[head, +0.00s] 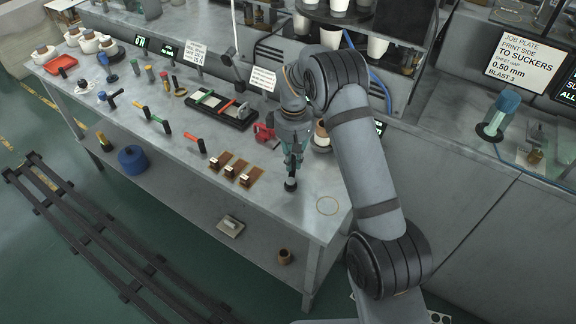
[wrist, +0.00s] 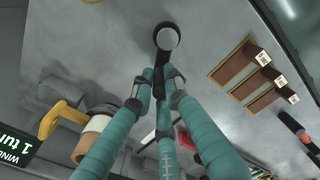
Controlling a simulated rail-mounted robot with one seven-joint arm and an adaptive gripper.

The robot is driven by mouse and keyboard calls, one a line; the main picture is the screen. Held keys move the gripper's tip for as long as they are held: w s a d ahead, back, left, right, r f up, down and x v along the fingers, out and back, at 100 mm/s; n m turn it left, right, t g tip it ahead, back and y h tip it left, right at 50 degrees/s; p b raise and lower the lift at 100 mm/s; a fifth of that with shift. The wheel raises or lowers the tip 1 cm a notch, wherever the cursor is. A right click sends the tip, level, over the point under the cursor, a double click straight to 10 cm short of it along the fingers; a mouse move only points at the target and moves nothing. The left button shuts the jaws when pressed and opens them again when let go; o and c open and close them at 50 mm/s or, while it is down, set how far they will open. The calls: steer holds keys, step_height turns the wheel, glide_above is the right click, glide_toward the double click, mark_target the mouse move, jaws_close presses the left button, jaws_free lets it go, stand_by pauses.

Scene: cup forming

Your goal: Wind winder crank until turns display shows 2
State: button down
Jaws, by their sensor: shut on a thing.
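The winder crank shows in the wrist view as a dark arm ending in a round, pale-topped knob (wrist: 167,37). My gripper (wrist: 163,85) has its teal fingers closed at the crank; the exact contact is partly hidden between the fingers. In the head view my gripper (head: 292,165) points down over the bench's near right part, with the dark crank end (head: 290,185) just below it. The turns display (wrist: 12,147) is cut off at the wrist view's lower left; it shows "WIND" and "1 tu". A tan and white spool-like part (wrist: 93,138) sits beside it.
Several brown blocks on pads (head: 237,170) lie left of my gripper on the bench (head: 200,115). A red clamp-like item (head: 265,132) and a black tray (head: 222,108) stand farther back.

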steer(key=m+b, duration=0.1)
steer(key=d+m+b, duration=0.1)
steer(key=m, duration=0.1)
steer(key=d+m+b, duration=0.1)
steer(key=shift+s+f+m, duration=0.2)
steer(key=shift+s+m, duration=0.1)
steer(key=shift+s, duration=0.05)
steer(key=shift+s+d+m+b, duration=0.15)
steer(key=shift+d+m+b, duration=0.1)
steer(key=shift+m+b, duration=0.3)
steer(key=shift+s+d+m+b, duration=0.2)
steer(key=shift+m+b, duration=0.2)
steer(key=shift+m, duration=0.25)
steer(key=shift+s+d+r+m+b, duration=0.1)
steer(key=shift+s+d+m+b, duration=0.1)
steer(key=shift+m+b, duration=0.3)
steer(key=shift+s+d+r+m+b, duration=0.1)
steer(key=shift+s+m+b, duration=0.15)
steer(key=shift+m, duration=0.45)
steer(key=c, duration=1.8)
jaws_free()
steer(key=shift+o, duration=0.3)
